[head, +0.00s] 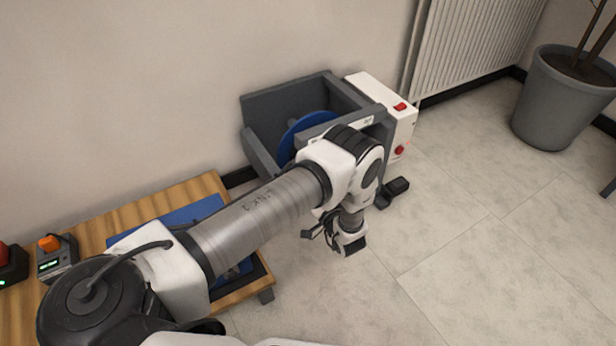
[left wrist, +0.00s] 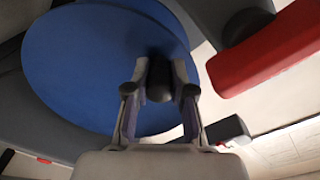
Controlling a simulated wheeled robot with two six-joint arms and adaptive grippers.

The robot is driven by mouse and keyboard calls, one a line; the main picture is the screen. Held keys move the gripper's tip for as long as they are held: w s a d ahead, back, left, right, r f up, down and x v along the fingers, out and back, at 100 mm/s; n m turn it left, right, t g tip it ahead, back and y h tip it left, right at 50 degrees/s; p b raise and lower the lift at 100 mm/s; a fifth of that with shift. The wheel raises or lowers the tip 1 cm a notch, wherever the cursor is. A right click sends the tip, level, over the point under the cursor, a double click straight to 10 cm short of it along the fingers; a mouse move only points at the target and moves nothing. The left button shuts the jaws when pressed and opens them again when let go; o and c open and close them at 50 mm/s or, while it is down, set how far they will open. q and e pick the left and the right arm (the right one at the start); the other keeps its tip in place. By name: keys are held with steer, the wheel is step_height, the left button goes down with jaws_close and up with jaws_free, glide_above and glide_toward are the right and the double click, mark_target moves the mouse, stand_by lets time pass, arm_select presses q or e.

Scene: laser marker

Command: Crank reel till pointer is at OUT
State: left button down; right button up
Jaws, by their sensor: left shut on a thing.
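The blue reel (head: 310,127) sits in a grey open housing (head: 262,140), partly covered by my left arm in the head view. In the left wrist view the blue disc of the reel (left wrist: 85,70) fills the upper left. My left gripper (left wrist: 160,88) is shut on a dark crank knob (left wrist: 159,72) in front of the disc. The fingers stand on either side of the knob. The crank arm is not clearly visible. I cannot make out the pointer or an OUT mark. My right gripper is not in view.
A white box with a red switch (head: 399,106) adjoins the housing's right side. A wooden table (head: 212,185) stands at left, with an orange-button device (head: 50,257) on it. A red bar (left wrist: 265,50) is close right of my gripper.

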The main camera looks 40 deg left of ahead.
arm_select(q)
steer(key=shift+w+d+r+m+p, duration=0.1)
steer(key=shift+w+r+m+p, duration=0.1)
steer(key=shift+r+m+p, duration=0.8)
steer(key=shift+w+d+r+m+p, duration=0.15)
steer(key=shift+w+r+m+p, duration=0.25)
steer(key=shift+r+m, duration=0.4)
steer(key=shift+w+d+r+m+p, duration=0.1)
steer(key=shift+w+r+m+p, duration=0.2)
steer(key=shift+r+m, duration=0.5)
steer(key=c, duration=1)
jaws_free()
steer(key=v, duration=1.2)
steer(key=shift+r, duration=0.1)
